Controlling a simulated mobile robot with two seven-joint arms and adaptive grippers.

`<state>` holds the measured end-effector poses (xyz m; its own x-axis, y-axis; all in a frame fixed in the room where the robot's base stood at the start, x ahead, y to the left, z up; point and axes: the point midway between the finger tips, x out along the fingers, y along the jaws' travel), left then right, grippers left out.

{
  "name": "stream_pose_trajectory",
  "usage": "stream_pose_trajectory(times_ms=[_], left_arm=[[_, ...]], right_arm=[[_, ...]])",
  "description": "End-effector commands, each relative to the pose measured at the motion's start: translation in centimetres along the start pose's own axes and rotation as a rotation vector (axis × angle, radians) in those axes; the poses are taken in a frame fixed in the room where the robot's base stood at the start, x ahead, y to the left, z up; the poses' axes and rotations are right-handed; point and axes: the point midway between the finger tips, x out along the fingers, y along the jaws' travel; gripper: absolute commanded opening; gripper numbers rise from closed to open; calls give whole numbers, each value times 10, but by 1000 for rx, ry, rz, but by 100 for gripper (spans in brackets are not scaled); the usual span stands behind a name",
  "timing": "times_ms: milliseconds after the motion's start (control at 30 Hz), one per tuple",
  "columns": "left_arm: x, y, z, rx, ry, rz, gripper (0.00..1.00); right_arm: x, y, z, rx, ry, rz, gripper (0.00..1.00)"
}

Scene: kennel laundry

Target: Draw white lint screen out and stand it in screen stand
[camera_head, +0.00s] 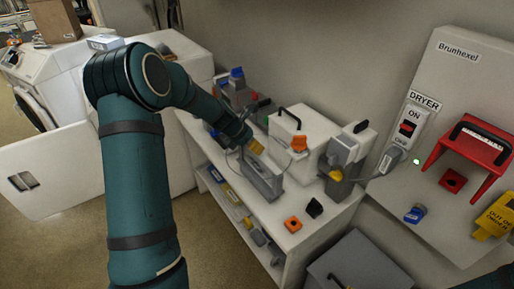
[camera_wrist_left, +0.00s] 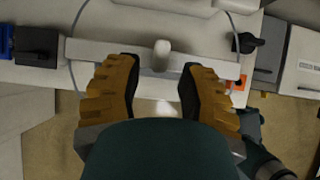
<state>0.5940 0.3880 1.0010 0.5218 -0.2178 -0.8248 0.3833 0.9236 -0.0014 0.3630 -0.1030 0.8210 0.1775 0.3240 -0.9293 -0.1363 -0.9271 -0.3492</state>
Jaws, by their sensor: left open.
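My left gripper (camera_head: 255,147) is open above the bench, over a grey upright panel-like piece (camera_head: 264,183). In the left wrist view its two yellow-brown fingers (camera_wrist_left: 163,105) are apart. A pale bar (camera_wrist_left: 110,52) with a short light knob (camera_wrist_left: 161,52) lies just beyond the fingertips. The knob lines up with the gap between the fingers, and I see no grip on it. The bar may be the top of the lint screen or of its stand; I cannot tell which. My right gripper is not in view.
A white box with a black handle (camera_head: 306,129) stands behind the left gripper. A grey device (camera_head: 345,152) stands to its right. A red stand (camera_head: 468,150) and dryer switch (camera_head: 408,128) are further right.

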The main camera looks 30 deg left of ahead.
Motion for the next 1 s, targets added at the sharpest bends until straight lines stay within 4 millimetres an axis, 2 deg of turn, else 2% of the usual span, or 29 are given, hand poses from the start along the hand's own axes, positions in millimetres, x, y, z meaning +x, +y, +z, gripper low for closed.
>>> stream_pose_trajectory(times_ms=[33, 200, 400, 600, 1000], left_arm=[[-13, 0, 1, 1, -2, 4, 39], [-48, 0, 1, 1, -3, 3, 39], [-76, 0, 1, 2, -2, 2, 39], [-86, 0, 0, 0, 0, 1, 39], [-86, 0, 0, 0, 0, 0, 39]], right_arm=[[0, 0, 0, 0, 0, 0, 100], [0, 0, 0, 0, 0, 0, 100], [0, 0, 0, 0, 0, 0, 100], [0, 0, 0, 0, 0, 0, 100], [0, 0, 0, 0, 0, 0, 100]])
